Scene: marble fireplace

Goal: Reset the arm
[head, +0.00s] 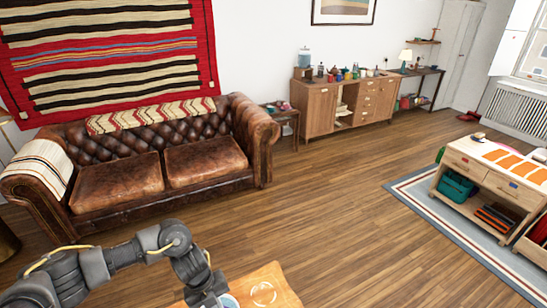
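My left arm comes in from the bottom left and bends down over a small wooden table (272,284). Its far end, at my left gripper (208,300), reaches the bottom edge of the head view. The fingers cannot be made out, so whether they are open or shut does not show. A round blue-white dish (229,301) is beside it on the table, partly cut off by the frame. My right arm and gripper are not in view.
A brown leather sofa (120,181) stands behind my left arm. A wooden sideboard (318,111) with several small items is along the back wall. A low wooden table (468,162) stands on a blue-grey rug (420,205) at right. The wooden floor (330,190) between is clear.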

